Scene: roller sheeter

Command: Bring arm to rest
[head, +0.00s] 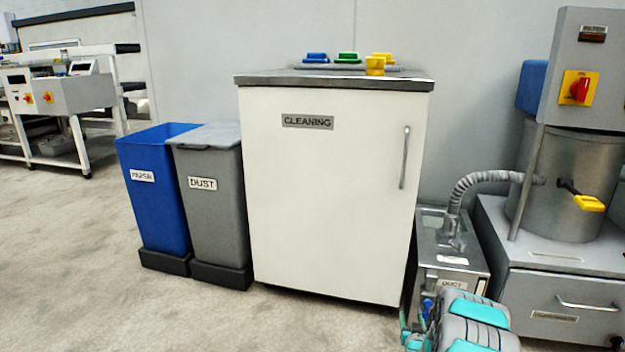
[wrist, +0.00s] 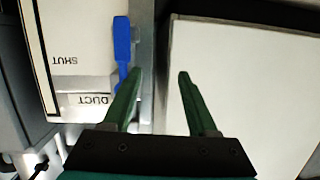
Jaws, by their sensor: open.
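My gripper (wrist: 160,80) shows in the wrist view with its two green fingers spread apart and nothing between them. Its fingers lie over a dark gap beside a large white panel. In the head view my arm (head: 470,322), grey and teal, is at the bottom right, low in front of the metal duct box (head: 455,262); the gripper's fingers are not clear there. In the wrist view a blue handle (wrist: 122,45) is just left of the left finger, close to a label reading DUCT (wrist: 88,100). I cannot tell whether the finger touches it.
A white CLEANING cabinet (head: 335,200) stands left of my arm, with several coloured items on top. Blue (head: 160,190) and grey DUST (head: 212,205) bins stand left of it. A grey machine (head: 560,255) with a red switch is at right. The floor at left is clear.

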